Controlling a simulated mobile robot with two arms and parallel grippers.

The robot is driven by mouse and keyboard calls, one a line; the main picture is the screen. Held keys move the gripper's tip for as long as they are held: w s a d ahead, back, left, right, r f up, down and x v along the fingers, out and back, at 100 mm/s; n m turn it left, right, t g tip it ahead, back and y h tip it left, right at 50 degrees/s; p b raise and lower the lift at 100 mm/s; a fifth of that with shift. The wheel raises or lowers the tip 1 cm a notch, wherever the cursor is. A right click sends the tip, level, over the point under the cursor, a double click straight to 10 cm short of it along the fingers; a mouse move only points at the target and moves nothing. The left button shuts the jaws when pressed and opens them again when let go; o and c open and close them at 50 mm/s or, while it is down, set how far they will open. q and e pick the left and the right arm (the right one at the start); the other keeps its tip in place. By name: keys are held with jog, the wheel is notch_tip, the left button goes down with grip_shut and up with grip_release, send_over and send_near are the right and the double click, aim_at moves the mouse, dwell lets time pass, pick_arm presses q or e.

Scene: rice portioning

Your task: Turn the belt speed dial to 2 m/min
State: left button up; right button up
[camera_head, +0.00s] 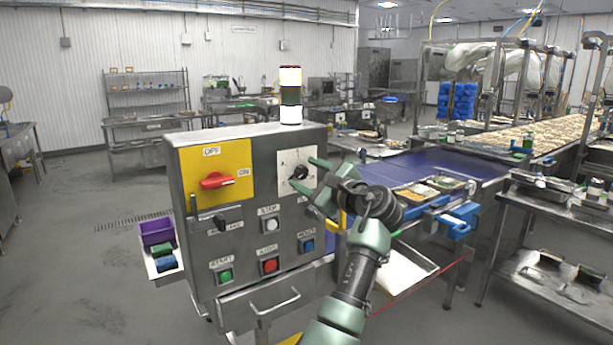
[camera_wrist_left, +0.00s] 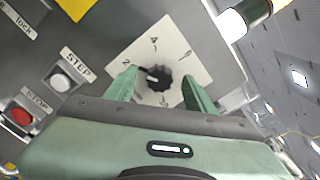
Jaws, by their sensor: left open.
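The belt speed dial is a black knob (camera_wrist_left: 158,78) on a white square plate (camera_wrist_left: 192,68) with printed numbers; a 2 and a 4 are readable in the left wrist view. A pale mark on the knob points left, roughly toward the 2; the exact setting is hard to tell. In the head view the dial plate (camera_head: 286,163) sits at the upper right of the grey control box. My left gripper (camera_head: 311,178) is open in front of the dial, its green fingers on either side of the knob. Contact cannot be told. My right gripper is not in view.
The control box (camera_head: 262,220) also carries a red rotary switch (camera_head: 217,180) on a yellow plate, a black selector (camera_head: 223,221), and STOP, START and other push buttons. A signal tower (camera_head: 290,95) stands on top. The blue conveyor belt (camera_head: 440,165) runs behind at the right.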

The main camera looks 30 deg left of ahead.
pick_arm(q)
jog(key=b+v, duration=0.2)
jog(key=v, duration=0.5)
jog(key=shift+d, duration=0.15)
